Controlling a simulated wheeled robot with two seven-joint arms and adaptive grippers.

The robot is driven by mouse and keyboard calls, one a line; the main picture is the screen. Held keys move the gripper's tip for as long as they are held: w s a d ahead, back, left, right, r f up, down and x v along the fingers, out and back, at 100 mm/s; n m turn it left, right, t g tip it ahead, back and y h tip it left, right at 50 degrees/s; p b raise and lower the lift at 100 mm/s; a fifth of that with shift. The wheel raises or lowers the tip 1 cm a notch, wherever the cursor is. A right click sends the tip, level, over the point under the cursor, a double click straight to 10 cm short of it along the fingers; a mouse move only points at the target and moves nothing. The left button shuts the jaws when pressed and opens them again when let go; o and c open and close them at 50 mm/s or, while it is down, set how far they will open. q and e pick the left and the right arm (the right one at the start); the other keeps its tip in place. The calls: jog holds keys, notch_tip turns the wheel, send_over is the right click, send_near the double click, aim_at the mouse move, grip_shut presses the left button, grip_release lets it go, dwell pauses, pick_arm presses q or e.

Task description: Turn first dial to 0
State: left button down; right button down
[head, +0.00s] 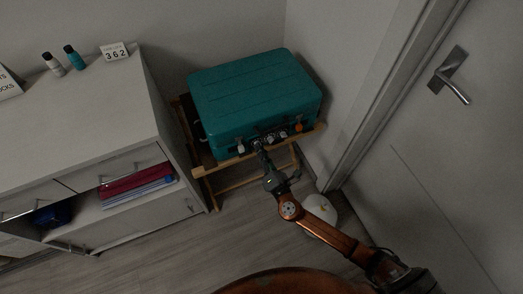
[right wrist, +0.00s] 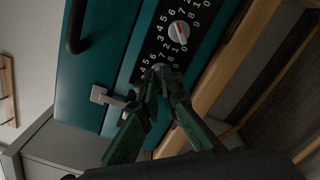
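A teal suitcase (head: 255,95) lies on a wooden rack, with a row of dials on its front side. In the right wrist view, one round dial (right wrist: 179,34) with a light face and a red mark sits on a black number panel (right wrist: 205,12). My right gripper (head: 260,148) reaches the suitcase's front. In the right wrist view its fingertips (right wrist: 164,72) are close together over the panel, beside the visible dial. They hide what is between them, and I cannot tell if they grip a dial. My left gripper is not in view.
A metal latch (right wrist: 108,97) is beside the fingers. A card reading 362 (head: 114,52) and two small bottles stand on the white cabinet (head: 90,110) at left. A door with a handle (head: 450,75) is at right. The wooden rack (head: 238,184) has open floor before it.

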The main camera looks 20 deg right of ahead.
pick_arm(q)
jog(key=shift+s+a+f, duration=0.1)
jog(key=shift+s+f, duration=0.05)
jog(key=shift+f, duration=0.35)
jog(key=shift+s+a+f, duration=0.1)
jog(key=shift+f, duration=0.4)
pick_arm(e)
jog(key=shift+a+f+n, duration=0.1)
jog(key=shift+f+n, duration=0.05)
jog(key=shift+n, duration=0.65)
jog(key=c, duration=2.2)
grip_release()
jog(key=shift+o, duration=0.2)
jog(key=s, duration=1.2)
jog(key=shift+d, duration=0.25)
